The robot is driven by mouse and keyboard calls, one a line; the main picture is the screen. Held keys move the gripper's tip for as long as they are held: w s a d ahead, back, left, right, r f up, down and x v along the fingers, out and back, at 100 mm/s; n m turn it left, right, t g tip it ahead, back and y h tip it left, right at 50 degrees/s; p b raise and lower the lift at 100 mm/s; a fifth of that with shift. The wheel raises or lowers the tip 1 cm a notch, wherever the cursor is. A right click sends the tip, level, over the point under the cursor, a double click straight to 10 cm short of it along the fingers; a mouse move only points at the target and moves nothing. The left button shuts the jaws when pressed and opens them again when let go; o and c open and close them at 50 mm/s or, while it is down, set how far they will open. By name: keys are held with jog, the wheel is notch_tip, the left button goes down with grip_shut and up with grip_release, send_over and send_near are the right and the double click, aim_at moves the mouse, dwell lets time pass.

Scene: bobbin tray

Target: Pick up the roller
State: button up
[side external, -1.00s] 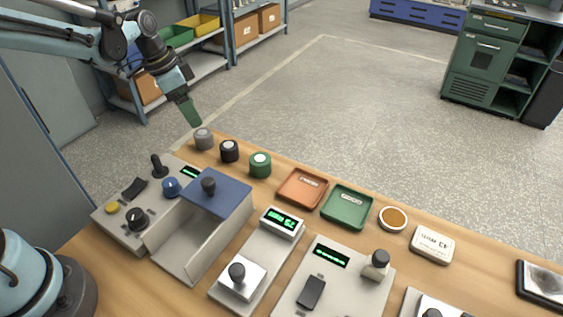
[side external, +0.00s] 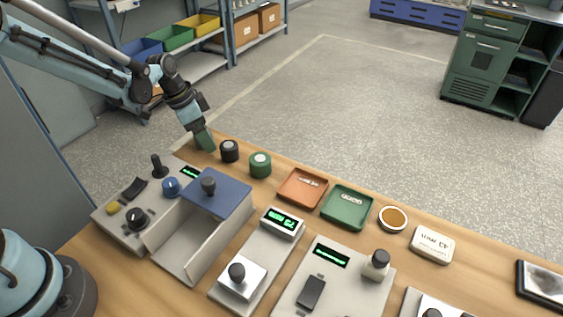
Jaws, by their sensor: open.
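My gripper (side external: 205,142), with green fingers, points down at the back left edge of the bench, where a grey cylinder stood. That grey cylinder is now hidden by the fingers, and I cannot see whether they touch it. The jaws are open. I cannot tell by sight which of these short cylinders is the roller.
A control panel (side external: 126,222) with knobs and a lever lies in front of my gripper. A bin with a blue lid (side external: 228,193) is beside it. An orange tray (side external: 303,203), a green tray (side external: 347,222) and a round dish (side external: 393,219) stand further right.

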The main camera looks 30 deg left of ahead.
jog(key=c, duration=1.2)
jog(key=shift+o, duration=0.2)
jog(key=shift+r, duration=0.15)
